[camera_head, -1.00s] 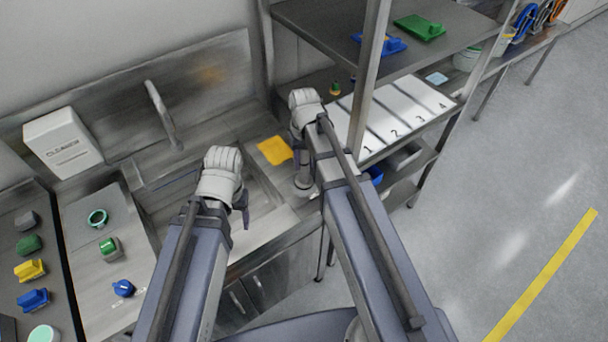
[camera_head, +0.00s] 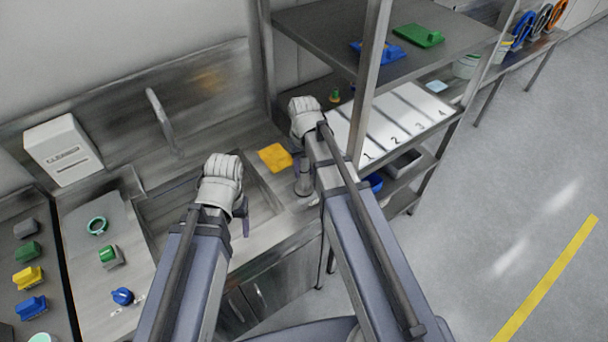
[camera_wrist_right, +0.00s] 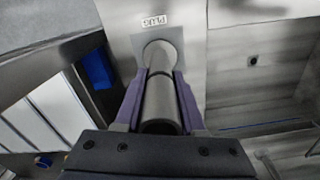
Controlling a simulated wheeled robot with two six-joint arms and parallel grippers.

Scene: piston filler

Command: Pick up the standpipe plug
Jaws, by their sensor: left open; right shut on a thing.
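The standpipe plug (camera_wrist_right: 160,98) is a grey upright cylinder. In the right wrist view it stands between the two purple fingers of my right gripper (camera_wrist_right: 158,100), which are shut on it. Its far end is at a round light spot on a square plate beside a label reading PLUG (camera_wrist_right: 154,21). I cannot tell whether it touches the plate. In the head view the plug (camera_head: 303,184) shows at the sink's right end, below my right gripper (camera_head: 301,163), mostly hidden by my arm. My left gripper (camera_head: 244,213) is open and empty over the sink basin.
A yellow cloth (camera_head: 275,157) lies left of the plug. A tap (camera_head: 162,118) rises behind the basin (camera_head: 262,212). A metal rack (camera_head: 367,85) with a numbered white board (camera_head: 400,120) stands close to my right arm. Several coloured parts lie on the left counter.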

